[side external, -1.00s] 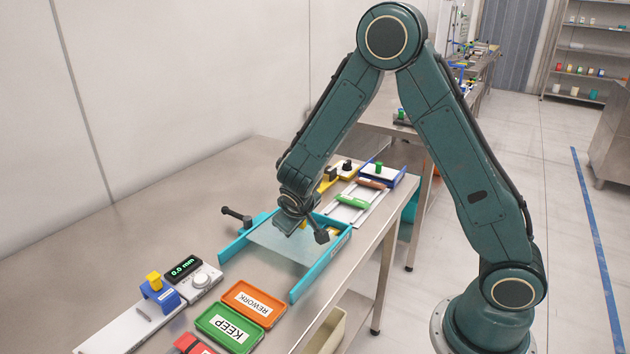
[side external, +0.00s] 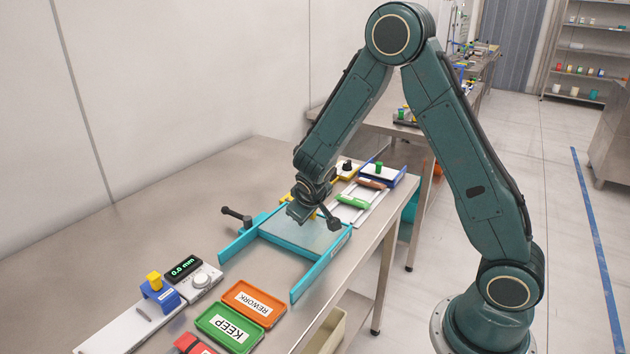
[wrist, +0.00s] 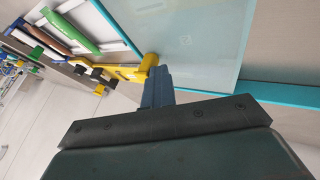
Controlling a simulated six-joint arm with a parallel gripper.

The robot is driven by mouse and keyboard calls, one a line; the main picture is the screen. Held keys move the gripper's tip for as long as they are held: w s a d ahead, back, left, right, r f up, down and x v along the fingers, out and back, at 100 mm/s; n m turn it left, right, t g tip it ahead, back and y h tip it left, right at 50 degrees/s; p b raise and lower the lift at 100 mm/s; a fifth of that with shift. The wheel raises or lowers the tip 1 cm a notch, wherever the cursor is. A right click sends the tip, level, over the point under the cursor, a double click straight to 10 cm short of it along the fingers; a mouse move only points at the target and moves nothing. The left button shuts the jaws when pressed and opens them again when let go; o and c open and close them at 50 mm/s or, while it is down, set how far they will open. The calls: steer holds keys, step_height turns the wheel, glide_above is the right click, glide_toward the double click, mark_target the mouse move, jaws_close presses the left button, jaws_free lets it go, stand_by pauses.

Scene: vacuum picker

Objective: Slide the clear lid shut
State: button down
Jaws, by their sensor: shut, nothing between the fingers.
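The clear lid (side external: 308,236) lies flat between two teal rails at the far part of the teal fixture (side external: 238,246). In the wrist view the lid (wrist: 195,38) is a pale see-through sheet with a teal strip (wrist: 292,95) along one edge. My gripper (side external: 298,213) is over the fixture's far end. Its fingers (wrist: 157,82) are shut and empty. In the wrist view their tips are right by a yellow piece (wrist: 148,63) at the lid's edge; I cannot tell whether they touch it. My wrist hides part of the lid's far side.
A dark-knobbed lever (side external: 236,215) sticks up left of the fixture. An orange REWORK tray (side external: 253,303) and green KEEP tray (side external: 229,328) lie in front, with a gauge (side external: 194,275) at left. A rack with green and brown handles (side external: 368,190) stands behind.

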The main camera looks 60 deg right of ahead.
mark_target(300, 233)
steer(key=shift+a, duration=0.4)
steer(key=a, duration=0.3)
steer(key=v, duration=1)
steer(key=shift+a, duration=0.1)
steer(key=shift+r, duration=0.1)
steer(key=s+a+r+y, duration=0.1)
steer(key=s+r+y, duration=0.1)
steer(key=s+r, duration=0.2)
steer(key=s+a+r+y, duration=0.1)
steer(key=s+r, duration=0.3)
steer(key=s, duration=0.6)
steer(key=s+a+r+n+t+y, duration=0.1)
steer(key=s+r, duration=0.3)
steer(key=s, duration=0.4)
steer(key=shift+a+r+y, duration=0.35)
steer(key=shift+a+y, duration=0.05)
steer(key=shift+y, duration=0.5)
